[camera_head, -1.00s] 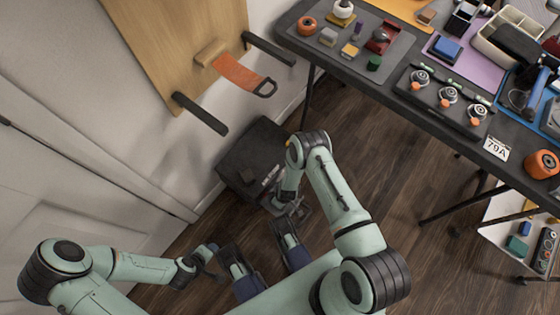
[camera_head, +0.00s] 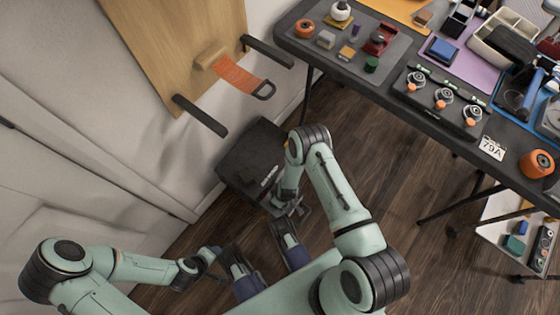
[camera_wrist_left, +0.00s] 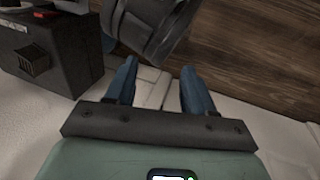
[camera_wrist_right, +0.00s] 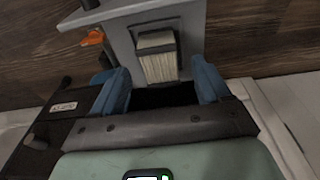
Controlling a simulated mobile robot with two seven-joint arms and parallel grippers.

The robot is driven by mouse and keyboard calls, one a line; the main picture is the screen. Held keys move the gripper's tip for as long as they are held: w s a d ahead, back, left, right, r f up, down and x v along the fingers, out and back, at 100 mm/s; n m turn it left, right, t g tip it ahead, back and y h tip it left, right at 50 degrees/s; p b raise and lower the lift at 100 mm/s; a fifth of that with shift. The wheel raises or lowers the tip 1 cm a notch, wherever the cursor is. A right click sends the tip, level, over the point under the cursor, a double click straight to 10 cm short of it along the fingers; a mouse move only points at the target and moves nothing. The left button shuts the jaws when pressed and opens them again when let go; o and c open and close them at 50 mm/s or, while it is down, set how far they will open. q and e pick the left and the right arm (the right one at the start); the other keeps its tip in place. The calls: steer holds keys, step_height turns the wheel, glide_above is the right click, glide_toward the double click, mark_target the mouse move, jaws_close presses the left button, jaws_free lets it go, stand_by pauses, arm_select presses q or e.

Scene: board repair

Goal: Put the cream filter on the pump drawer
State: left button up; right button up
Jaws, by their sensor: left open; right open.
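In the right wrist view a cream pleated filter (camera_wrist_right: 157,52) lies against a grey, tray-like part (camera_wrist_right: 122,38) that looks like the pump drawer. I cannot tell how firmly it is seated. My right gripper (camera_wrist_right: 161,78) is open, its blue fingertips on either side of the filter's near end; contact is not clear. In the head view this gripper (camera_head: 288,207) is at the dark pump box (camera_head: 252,165) on the floor, and the filter cannot be made out. My left gripper (camera_wrist_left: 161,82) is open and empty; the pump box (camera_wrist_left: 45,60) is left of it.
An orange part (camera_wrist_right: 93,38) sits beside the grey part. A wooden wall panel (camera_head: 180,45) carries an orange strap (camera_head: 238,75) and dark brackets. A crowded dark workbench (camera_head: 400,95) stands at the upper right.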

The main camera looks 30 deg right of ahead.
arm_select(q)
steer(key=s+d+r+g+p, duration=0.1)
steer(key=s+d+r+p, duration=0.1)
steer(key=s+r, duration=0.1)
steer(key=shift+s+r+g+h, duration=0.3)
steer(key=shift+s+h, duration=0.1)
steer(key=shift+s, duration=0.4)
arm_select(e)
step_height(320, 180, up, 9)
steer(key=s, duration=0.1)
steer(key=shift+s+d+r, duration=0.15)
steer(key=shift+s+d, duration=0.05)
steer(key=shift+d, duration=0.05)
